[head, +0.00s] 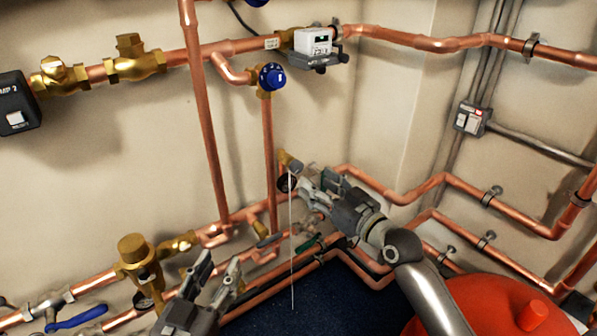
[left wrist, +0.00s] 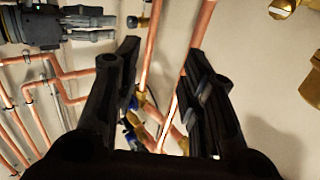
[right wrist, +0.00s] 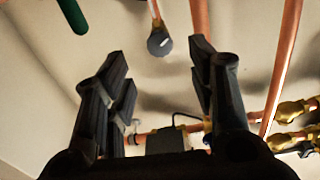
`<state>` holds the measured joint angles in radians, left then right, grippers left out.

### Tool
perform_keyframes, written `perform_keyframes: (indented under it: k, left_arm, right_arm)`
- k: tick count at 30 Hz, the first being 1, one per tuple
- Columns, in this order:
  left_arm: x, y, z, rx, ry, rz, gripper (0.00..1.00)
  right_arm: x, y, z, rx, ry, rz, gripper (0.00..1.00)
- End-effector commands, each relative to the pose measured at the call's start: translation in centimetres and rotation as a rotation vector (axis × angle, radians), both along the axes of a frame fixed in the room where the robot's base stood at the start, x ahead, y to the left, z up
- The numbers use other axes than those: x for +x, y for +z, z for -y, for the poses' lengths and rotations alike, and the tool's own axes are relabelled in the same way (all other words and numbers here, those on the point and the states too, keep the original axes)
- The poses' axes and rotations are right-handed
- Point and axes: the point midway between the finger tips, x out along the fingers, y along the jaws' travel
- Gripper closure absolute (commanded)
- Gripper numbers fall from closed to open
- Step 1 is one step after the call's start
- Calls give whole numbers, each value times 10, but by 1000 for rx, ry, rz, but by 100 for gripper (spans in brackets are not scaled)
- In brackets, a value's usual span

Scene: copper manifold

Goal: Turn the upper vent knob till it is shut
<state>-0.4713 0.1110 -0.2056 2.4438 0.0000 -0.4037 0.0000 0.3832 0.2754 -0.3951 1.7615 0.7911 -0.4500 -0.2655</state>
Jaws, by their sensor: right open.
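The upper vent knob, a small dark round knob (head: 287,183), sits at a brass fitting on the upright copper pipe. A thin pale line hangs straight down from it. In the right wrist view the knob (right wrist: 160,42) shows a pale mark and lies just beyond and between the fingertips. My right gripper (head: 312,194) is open and points at the knob from the right, with nothing between its fingers. The left wrist view shows a gap between its tips and the knob (left wrist: 132,22). My left gripper (head: 222,263) is open and empty, low in front of the pipes.
Copper pipes run along both walls. A brass valve (head: 133,250) is left of my left gripper. An orange-red vessel (head: 480,308) fills the lower right.

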Motion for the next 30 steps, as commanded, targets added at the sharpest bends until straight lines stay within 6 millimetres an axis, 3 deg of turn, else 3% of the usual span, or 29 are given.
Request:
perform_keyframes:
  k: [18, 30]
  left_arm:
    - [-14, 79, 8, -118, -27, 440, 62]
    - [-21, 93, 8, -140, -30, 518, 62]
  right_arm:
    - [61, -1, -44, 1, -1, -2, 49]
    - [70, 0, -50, -1, -1, -1, 49]
